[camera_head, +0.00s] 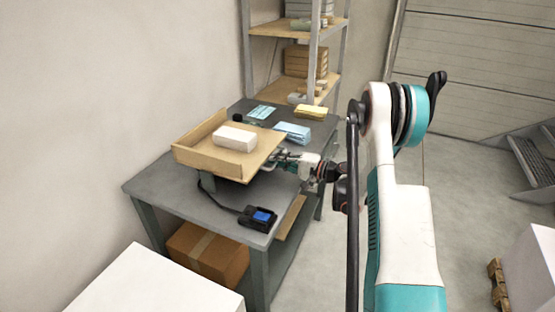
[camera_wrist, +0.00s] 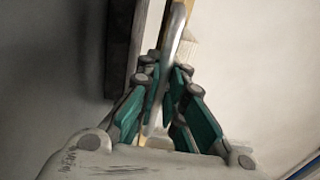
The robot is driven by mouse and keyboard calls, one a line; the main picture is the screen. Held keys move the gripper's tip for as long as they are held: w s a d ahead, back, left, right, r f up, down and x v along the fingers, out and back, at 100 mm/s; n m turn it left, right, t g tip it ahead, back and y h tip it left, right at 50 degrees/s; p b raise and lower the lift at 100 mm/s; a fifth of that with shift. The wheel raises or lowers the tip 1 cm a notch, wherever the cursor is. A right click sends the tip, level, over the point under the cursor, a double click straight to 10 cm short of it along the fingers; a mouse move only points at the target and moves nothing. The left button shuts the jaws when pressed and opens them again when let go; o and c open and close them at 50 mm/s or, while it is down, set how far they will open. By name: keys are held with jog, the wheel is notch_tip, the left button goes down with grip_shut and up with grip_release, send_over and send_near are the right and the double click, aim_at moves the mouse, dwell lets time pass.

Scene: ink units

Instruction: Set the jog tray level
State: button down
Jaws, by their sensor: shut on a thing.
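In the wrist view, the teal-padded fingers (camera_wrist: 172,88) are closed around a grey metal bar (camera_wrist: 178,28), perhaps a handle or lever. The bar's far end and its joint to the tray are hidden.
A black device with a blue screen (camera_head: 259,216) sits at the table's (camera_head: 215,213) near edge, with a cable to the support. Blue packs (camera_head: 292,132) and a yellow pack (camera_head: 311,112) lie behind my gripper. A shelf rack (camera_head: 315,60) stands behind.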

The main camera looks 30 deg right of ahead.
jog(key=c, duration=1.7)
grip_release()
jog(key=shift+s+d+f, duration=0.1)
jog(key=shift+f, duration=0.1)
jog(key=v, duration=1.2)
